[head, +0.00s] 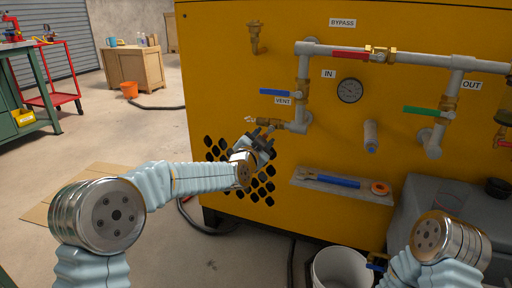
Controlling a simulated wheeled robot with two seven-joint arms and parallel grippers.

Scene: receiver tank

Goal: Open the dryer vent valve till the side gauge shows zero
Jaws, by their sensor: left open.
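A brass vent fitting (267,121) sticks out left from the grey pipe, below the VENT label (283,101). A blue lever (275,92) lies level above that label, reaching left from the brass valve on the upright pipe. My left gripper (260,134) is open just below the brass fitting, its fingers pointing up at it. I cannot tell whether they touch it. The round gauge (350,91) is on the yellow panel right of the pipe; its reading is too small to tell. My right arm shows at the lower right, but its gripper is not visible.
A red lever (350,55) is on the BYPASS pipe and a green lever (421,110) at OUT. A shelf (343,188) below holds a blue-handled tool and an orange roll. A white bucket (342,268) stands on the floor. Open floor lies left.

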